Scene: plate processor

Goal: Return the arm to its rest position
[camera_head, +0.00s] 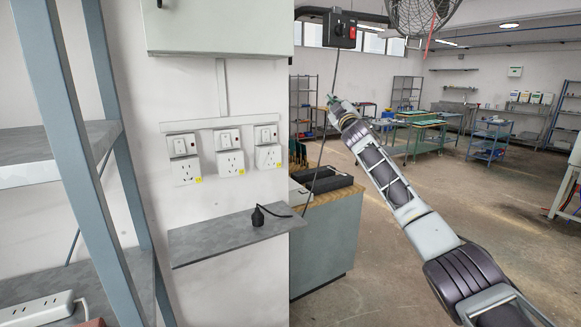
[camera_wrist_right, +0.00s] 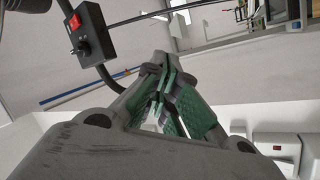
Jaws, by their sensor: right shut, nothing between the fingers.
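My right arm reaches from the lower right corner of the head view up and left into the middle of the picture. At its end is my right gripper (camera_head: 333,100), small and raised in front of the far workbenches. In the right wrist view the gripper (camera_wrist_right: 160,72) shows green pads with its fingers brought together, shut and empty. It touches nothing that I can see. My left arm and left gripper are not in view.
Wall sockets (camera_head: 230,162) sit above a small grey shelf (camera_head: 225,240) holding a black plug (camera_head: 258,216). A metal rack (camera_head: 75,150) stands at left. A black switch box (camera_head: 340,29) hangs above the gripper; its cable drops past it. Open floor lies at right.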

